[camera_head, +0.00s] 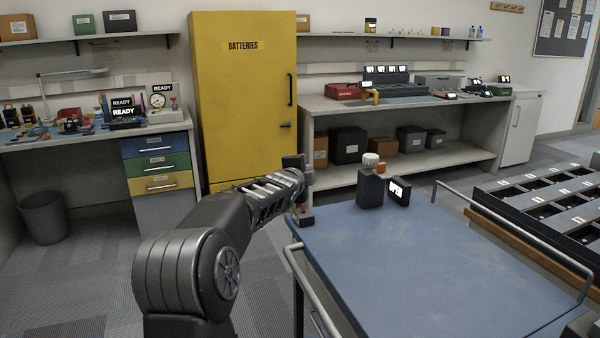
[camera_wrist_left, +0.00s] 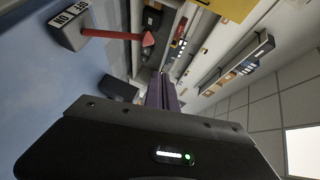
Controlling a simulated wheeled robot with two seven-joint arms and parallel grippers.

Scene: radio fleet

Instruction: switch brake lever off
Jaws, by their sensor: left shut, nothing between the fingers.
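The brake lever's dark block (camera_head: 303,219) sits at the far left corner of the blue-topped cart (camera_head: 430,265). In the left wrist view the brake block (camera_wrist_left: 70,28) carries an ON/OFF label. A red lever (camera_wrist_left: 112,35) sticks out from it and ends in a wider red tip. My left gripper (camera_head: 297,163) is close to the lever at the cart's corner. In the wrist view its dark fingers (camera_wrist_left: 160,92) are together and empty, apart from the lever. In the head view the gripper and wrist partly hide the lever. My right gripper is out of view.
A black device with a white knob (camera_head: 371,188) and a small display (camera_head: 398,191) stand on the cart's far edge. Metal handrails (camera_head: 310,275) run along the cart's sides. A yellow batteries cabinet (camera_head: 240,110) stands behind. A slotted rack (camera_head: 545,205) is right. Most of the cart top is clear.

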